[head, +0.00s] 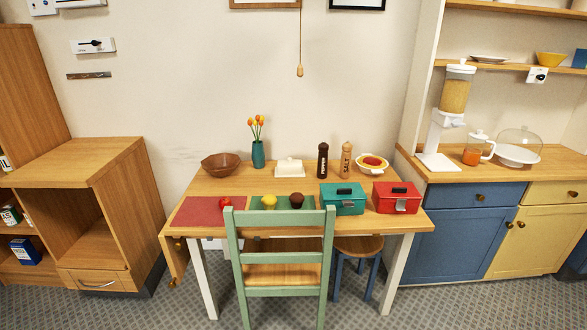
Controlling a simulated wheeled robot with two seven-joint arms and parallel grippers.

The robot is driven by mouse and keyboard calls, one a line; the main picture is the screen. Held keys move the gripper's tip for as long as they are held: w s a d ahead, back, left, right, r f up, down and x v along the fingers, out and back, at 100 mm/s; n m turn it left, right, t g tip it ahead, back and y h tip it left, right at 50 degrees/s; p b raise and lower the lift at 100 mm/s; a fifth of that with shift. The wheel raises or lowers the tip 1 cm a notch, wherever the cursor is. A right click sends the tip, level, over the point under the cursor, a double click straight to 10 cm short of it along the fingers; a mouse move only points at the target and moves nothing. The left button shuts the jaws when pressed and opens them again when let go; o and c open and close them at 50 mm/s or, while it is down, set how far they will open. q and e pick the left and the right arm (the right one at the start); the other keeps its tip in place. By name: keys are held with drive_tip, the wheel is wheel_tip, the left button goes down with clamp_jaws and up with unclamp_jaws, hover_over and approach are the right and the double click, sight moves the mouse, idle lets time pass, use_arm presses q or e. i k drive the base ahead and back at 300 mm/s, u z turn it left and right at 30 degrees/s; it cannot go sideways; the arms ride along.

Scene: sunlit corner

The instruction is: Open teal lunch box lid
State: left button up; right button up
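The teal lunch box (343,205) stands on the wooden table, right of the middle and near the front edge. Its lid (343,190) looks shut, with a dark handle on top. A red lunch box (397,204) of similar shape stands close to its right and also looks shut. Neither of my grippers shows in the head view.
A green chair (282,220) stands at the table's front, its back left of the teal box. A muffin (297,199), a lemon (269,201) and a red tomato-like item (225,202) lie to the left. Pepper (323,161) and salt (346,160) mills stand behind.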

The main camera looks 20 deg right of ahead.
sight(341, 191)
drive_tip(key=u, duration=0.6)
drive_tip(key=i, duration=2.15)
drive_tip(key=z, duration=3.35)
